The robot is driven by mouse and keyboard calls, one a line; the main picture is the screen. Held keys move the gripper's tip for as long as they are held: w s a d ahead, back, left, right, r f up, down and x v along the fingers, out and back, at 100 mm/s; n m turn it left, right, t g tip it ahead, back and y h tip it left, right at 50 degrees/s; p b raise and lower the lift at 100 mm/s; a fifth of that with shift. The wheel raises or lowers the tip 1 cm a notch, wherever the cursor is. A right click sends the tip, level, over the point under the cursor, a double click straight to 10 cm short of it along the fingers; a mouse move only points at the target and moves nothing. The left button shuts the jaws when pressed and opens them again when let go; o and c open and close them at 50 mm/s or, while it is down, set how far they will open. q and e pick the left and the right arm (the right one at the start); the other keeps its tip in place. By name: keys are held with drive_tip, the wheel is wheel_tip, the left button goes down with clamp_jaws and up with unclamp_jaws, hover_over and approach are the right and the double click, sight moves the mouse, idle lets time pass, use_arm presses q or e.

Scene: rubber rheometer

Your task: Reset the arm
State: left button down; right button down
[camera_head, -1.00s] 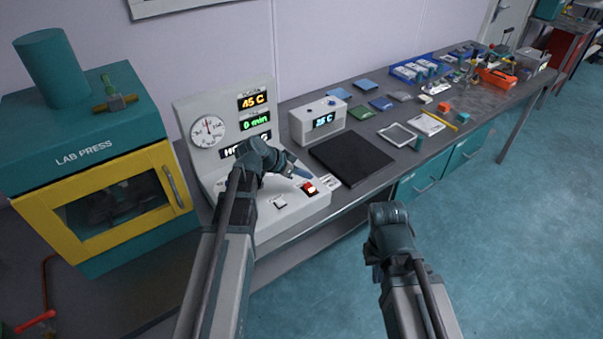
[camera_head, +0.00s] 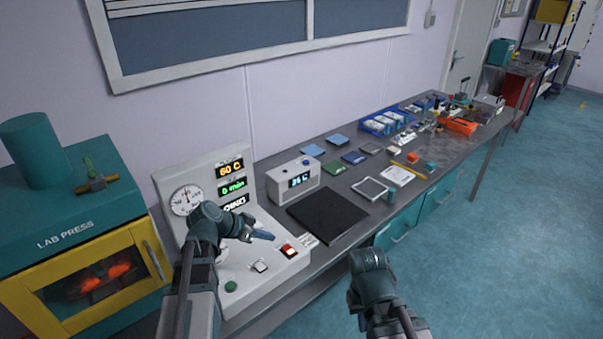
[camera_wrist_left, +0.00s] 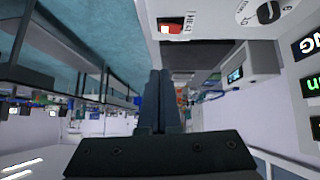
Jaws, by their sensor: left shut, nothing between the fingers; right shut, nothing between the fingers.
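My left gripper (camera_head: 262,235) is over the white control console (camera_head: 254,283), left of its lit red switch (camera_head: 289,251). Its fingers are shut and empty, and they also show together in the left wrist view (camera_wrist_left: 157,80). I cannot tell whether they touch the console. My right gripper (camera_head: 367,258) is in front of the bench over the floor, shut and empty. Its fingertips are hard to make out.
A teal and yellow lab press (camera_head: 80,240) stands at the left, glowing orange inside. A black plate (camera_head: 328,216), a small white display box (camera_head: 294,180) and several samples lie along the bench. The floor (camera_head: 500,260) at right is clear.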

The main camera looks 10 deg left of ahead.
use_arm(q)
drive_tip(key=s+d+f+n+g+y+b, duration=0.1)
drive_tip(key=s+d+f+g+y, duration=0.2)
drive_tip(key=s+d, duration=0.5)
drive_tip(key=s+d+f+n+g+y+b, duration=0.1)
drive_tip(key=s+d+f+g+y, duration=0.3)
drive_tip(key=s+d, duration=0.5)
drive_tip(key=shift+s+d+f+n, duration=0.2)
drive_tip(key=shift+s+f+n, duration=0.15)
drive_tip(key=shift+f+n, duration=0.35)
